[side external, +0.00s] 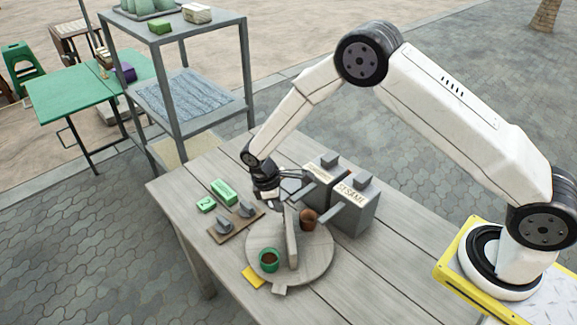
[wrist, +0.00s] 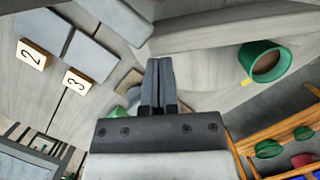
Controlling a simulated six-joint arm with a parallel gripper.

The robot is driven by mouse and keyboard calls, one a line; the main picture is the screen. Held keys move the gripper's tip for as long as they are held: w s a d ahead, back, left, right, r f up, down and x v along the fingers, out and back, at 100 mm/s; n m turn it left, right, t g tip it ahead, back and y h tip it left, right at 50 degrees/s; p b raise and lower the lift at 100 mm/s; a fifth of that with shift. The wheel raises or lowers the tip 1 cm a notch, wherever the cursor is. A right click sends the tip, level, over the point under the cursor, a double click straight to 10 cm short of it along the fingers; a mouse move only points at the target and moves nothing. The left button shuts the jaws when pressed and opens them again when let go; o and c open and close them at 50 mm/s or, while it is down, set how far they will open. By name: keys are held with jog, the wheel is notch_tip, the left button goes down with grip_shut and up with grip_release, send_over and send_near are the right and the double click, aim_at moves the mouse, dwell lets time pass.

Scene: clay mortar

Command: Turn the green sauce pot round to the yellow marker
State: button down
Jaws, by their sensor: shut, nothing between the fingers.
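In the side view, the green sauce pot (side external: 269,261), with brown sauce inside, stands on the front left of a round wooden turntable (side external: 310,268). An upright divider (side external: 291,240) stands on the turntable between it and a brown pot (side external: 309,219). The yellow marker (side external: 253,277) lies on the table beside the turntable's rim, close to the green pot. My gripper (side external: 279,199) is shut and empty near the turntable's back edge, away from the green pot. In the wrist view, its shut fingers (wrist: 159,68) are central and the green pot (wrist: 267,62) is at upper right.
Grey boxes (side external: 355,207), one labelled SESAME, stand right of my gripper with arms reaching towards the turntable. A brown board (side external: 236,226) with grey pieces and green blocks (side external: 224,191) lie left. A pale tab (side external: 280,290) is at the turntable's front. The front table is clear.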

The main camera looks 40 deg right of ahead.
jog(key=shift+s+d+m, duration=0.1)
jog(key=shift+d+m, duration=0.15)
jog(key=shift+m, duration=0.05)
jog(key=shift+a, duration=0.1)
dwell(0.5)
jog(key=shift+w+a, duration=1.1)
jog(key=shift+a, duration=0.1)
jog(key=v, duration=1)
jog(key=shift+w+a, duration=0.2)
jog(key=shift+a, duration=0.15)
jog(key=shift+w+a+f+n+g+h, duration=0.2)
jog(key=shift+w+a+f+g+h, duration=0.15)
jog(key=shift+f, duration=0.25)
jog(key=shift+w+a+f+n+g+h, duration=0.2)
jog(key=shift+a+f+h, duration=0.15)
jog(key=shift+a+f, duration=0.2)
jog(key=shift+d+f, duration=0.1)
jog(key=shift+f, duration=0.1)
